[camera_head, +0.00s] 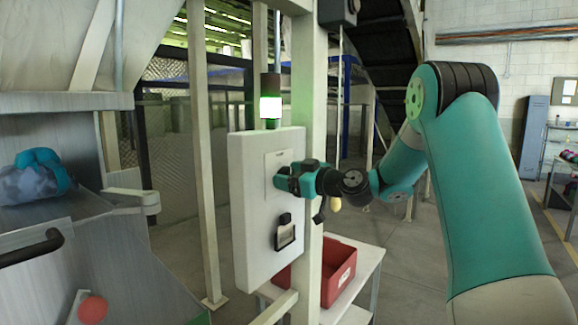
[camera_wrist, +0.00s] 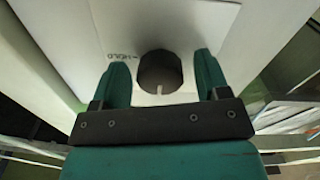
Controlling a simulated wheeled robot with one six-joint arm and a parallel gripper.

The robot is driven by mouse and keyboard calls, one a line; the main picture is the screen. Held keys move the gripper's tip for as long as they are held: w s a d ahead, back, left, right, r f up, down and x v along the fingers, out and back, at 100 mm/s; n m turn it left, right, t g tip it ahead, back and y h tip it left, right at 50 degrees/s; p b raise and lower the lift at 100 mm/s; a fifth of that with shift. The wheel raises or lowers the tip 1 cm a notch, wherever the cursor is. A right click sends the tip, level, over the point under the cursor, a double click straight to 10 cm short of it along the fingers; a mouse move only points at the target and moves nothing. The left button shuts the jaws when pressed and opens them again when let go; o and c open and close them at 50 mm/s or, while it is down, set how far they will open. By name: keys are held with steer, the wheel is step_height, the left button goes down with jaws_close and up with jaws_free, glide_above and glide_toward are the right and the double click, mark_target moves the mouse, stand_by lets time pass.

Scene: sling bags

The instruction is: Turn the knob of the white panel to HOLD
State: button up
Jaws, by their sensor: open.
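The white panel (camera_head: 250,225) is fixed to a pale post in the middle of the head view. In the wrist view the panel face (camera_wrist: 185,20) shows a dark round knob (camera_wrist: 160,70) with a light pointer line at its lower edge. A small "HOLD" label (camera_wrist: 119,56) is on the face to the left of the knob. My gripper (camera_wrist: 163,85) is open, with one finger on each side of the knob and a gap visible on both sides. In the head view my gripper (camera_head: 282,180) is at the panel face and hides the knob.
A black switch or holder (camera_head: 285,232) sits lower on the panel. A lamp (camera_head: 270,100) glowing white-green stands above it. A red bin (camera_head: 335,275) rests on a table below. A metal chute with a blue bag (camera_head: 35,178) and a red ball-shaped button (camera_head: 93,309) is at left.

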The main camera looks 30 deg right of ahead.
steer(key=shift+w, duration=0.1)
steer(key=shift+c, duration=0.5)
steer(key=c, duration=0.8)
steer(key=shift+c, duration=0.2)
